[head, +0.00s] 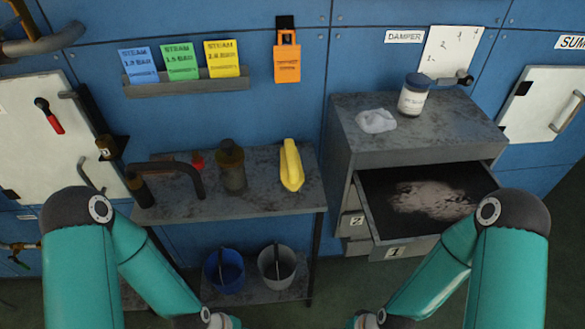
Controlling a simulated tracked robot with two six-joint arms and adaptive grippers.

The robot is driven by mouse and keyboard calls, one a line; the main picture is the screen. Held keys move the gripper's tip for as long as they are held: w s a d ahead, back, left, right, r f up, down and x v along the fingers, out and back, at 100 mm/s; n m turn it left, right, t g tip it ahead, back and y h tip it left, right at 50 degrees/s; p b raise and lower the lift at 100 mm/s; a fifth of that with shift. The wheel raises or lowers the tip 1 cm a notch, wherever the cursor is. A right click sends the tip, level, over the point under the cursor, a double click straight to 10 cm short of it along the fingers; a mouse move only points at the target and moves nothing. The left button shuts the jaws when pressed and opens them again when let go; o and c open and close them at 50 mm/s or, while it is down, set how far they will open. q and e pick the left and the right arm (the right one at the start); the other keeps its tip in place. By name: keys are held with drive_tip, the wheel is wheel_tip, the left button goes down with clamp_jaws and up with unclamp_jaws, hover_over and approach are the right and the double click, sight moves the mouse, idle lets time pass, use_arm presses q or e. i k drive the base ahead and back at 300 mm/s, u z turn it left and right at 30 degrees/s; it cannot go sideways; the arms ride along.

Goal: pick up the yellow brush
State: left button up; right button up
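The yellow brush (291,167) lies on the grey side table (250,202), near its right end. It shows as a long yellow body with a raised handle-like ridge, pointing away from me. Its underside is hidden. Nothing holds it. My two teal arms come in from the left and right and run down past the bottom edge of the head view. Both grippers are out of the picture, so their fingers do not show.
A brown bottle (231,167) and a curved dark pipe (170,168) stand left of the brush. A blue bucket (224,275) and a grey bucket (277,270) sit on the lower shelf. To the right, a cabinet (345,135) has its top drawer (405,248) open.

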sight(291, 174)
drive_tip(key=z, duration=0.05)
drive_tip(key=k, duration=0.45)
drive_tip(key=u, duration=0.15)
drive_tip(key=i, duration=0.2)
drive_tip(key=z, duration=2.45)
drive_tip(key=k, duration=1.5)
drive_tip(key=u, duration=0.9)
drive_tip(key=i, duration=1)
drive_tip(key=u, duration=0.05)
